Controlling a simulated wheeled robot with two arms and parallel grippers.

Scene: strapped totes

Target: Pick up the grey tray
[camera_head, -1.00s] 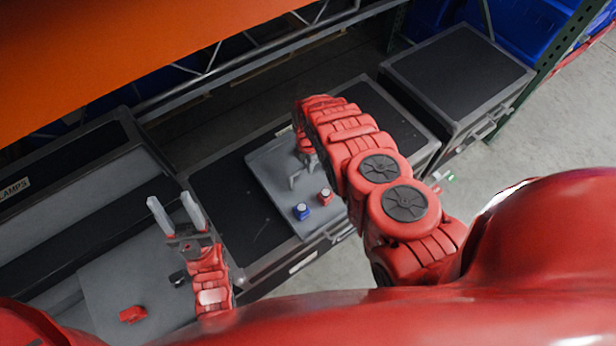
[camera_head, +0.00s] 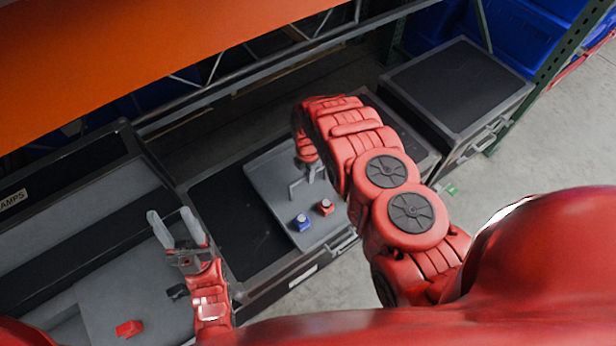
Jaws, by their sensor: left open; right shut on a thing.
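The grey tray (camera_head: 265,182) is over the black top of a low case in the middle of the view. A blue block (camera_head: 302,222) and a red block (camera_head: 325,206) stand on it near its front edge. My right gripper (camera_head: 303,184) is above the middle of the tray, shut on a grey part that I take to be the tray's. My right arm hides the tray's right side. I cannot tell whether the tray touches the case. My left gripper (camera_head: 170,214) is open and empty, left of the tray.
The black-topped case (camera_head: 218,215) shows bare to the left of the tray. A second case (camera_head: 460,85) stands at the back right. A grey bin at left holds a red piece (camera_head: 128,328) and a dark piece (camera_head: 178,291). An orange beam (camera_head: 130,60) crosses the upper left.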

